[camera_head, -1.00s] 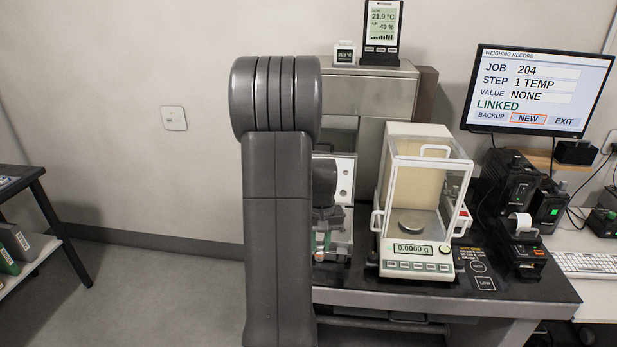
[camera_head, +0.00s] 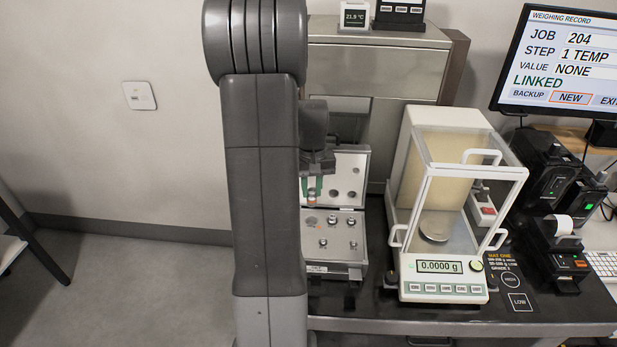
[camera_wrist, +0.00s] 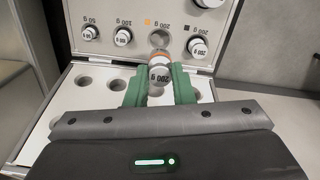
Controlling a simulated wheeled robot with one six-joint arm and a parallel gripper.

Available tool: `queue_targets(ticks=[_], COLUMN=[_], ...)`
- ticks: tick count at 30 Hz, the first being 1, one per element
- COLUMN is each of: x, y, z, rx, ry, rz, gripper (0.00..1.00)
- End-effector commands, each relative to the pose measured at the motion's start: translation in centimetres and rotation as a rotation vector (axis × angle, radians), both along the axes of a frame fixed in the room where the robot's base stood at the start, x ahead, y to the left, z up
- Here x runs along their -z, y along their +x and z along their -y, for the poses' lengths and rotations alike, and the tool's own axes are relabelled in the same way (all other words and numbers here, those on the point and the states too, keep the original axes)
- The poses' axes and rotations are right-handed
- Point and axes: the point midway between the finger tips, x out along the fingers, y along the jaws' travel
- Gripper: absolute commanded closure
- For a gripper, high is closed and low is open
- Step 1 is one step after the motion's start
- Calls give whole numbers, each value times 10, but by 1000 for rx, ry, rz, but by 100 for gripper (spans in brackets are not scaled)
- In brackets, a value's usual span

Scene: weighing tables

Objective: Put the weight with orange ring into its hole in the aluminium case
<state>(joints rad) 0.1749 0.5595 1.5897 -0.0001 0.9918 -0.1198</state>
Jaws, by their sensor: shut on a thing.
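The weight with the orange ring (camera_wrist: 159,73), marked 200 g, is between the green fingers of my gripper (camera_wrist: 158,88) in the wrist view. My gripper is shut on it. Its orange-ringed end points at the panel, close to the 200 g label with an orange square. I cannot tell whether it touches the panel or enters a hole. The open aluminium case (camera_head: 342,270) stands on the dark table in the head view. The green fingers (camera_head: 311,186) are over its left side there, partly hidden by my arm.
Several other weights, such as the 100 g weight (camera_wrist: 123,37), sit in the case. The near panel has several empty holes (camera_wrist: 83,82). The glass-fronted balance (camera_head: 445,293) stands close to the case's right. A monitor (camera_head: 560,70) is farther right.

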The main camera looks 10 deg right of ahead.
Motion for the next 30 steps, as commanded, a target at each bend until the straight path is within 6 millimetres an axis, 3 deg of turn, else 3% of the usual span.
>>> queue_targets(ticks=[18, 30], x=[46, 51], y=[0, 0], z=[0, 0], rx=[0, 0], ry=[0, 0], rz=[0, 0], gripper=[100, 100])
